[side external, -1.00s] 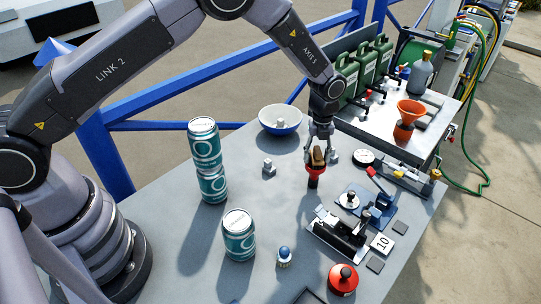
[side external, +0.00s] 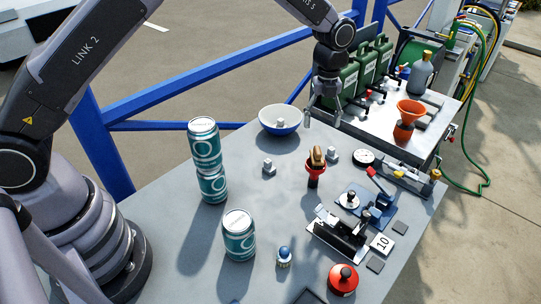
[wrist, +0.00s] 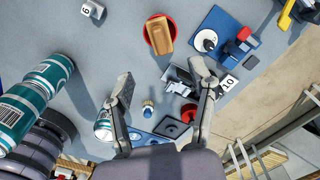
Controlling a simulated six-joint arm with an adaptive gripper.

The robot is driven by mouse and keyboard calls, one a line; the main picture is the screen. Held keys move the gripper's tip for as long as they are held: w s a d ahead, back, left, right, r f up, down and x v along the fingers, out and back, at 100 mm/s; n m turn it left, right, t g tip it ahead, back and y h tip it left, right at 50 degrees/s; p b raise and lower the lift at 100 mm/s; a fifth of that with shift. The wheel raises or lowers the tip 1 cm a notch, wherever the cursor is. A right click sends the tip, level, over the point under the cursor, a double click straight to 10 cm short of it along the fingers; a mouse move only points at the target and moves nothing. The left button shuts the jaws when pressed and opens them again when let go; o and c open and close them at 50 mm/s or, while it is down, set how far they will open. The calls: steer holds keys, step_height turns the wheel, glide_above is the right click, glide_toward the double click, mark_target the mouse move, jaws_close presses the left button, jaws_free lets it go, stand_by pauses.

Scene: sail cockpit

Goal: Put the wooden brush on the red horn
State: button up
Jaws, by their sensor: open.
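The wooden brush (side external: 317,156) rests on top of the red horn (side external: 313,172), which stands on the grey table. In the wrist view the tan brush (wrist: 159,36) lies over the red rim of the horn (wrist: 150,30), apart from the fingers. My gripper (side external: 323,118) is open and empty, above and behind the brush in the side view. Its two spread fingers also show in the wrist view (wrist: 162,88), with nothing between them. The underside of the brush, where it meets the horn, is hidden.
Two stacked teal cans (side external: 206,160) and a single can (side external: 238,235) stand left of the horn. A white-and-blue bowl (side external: 280,122) is behind. A blue-based device (side external: 367,206) and a red-topped can (side external: 343,279) are to the right and front.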

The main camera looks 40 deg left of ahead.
steer(key=s+a+r+n+t, duration=0.1)
steer(key=s+a+r+n, duration=0.4)
steer(key=r, duration=0.5)
steer(key=s+a+r+n+t, duration=0.1)
steer(key=s+a+r+n, duration=0.45)
steer(key=r, duration=0.45)
steer(key=s+a+r+n+t, duration=0.1)
steer(key=s+a+n, duration=0.2)
steer(key=s+n, duration=0.5)
steer(key=s+a+r+n+t, duration=0.1)
steer(key=s+a+n, duration=0.3)
steer(key=s, duration=1.2)
steer(key=n+t, duration=0.1)
steer(key=n, duration=0.3)
steer(key=shift+a+t, duration=0.25)
steer(key=shift+t, duration=0.05)
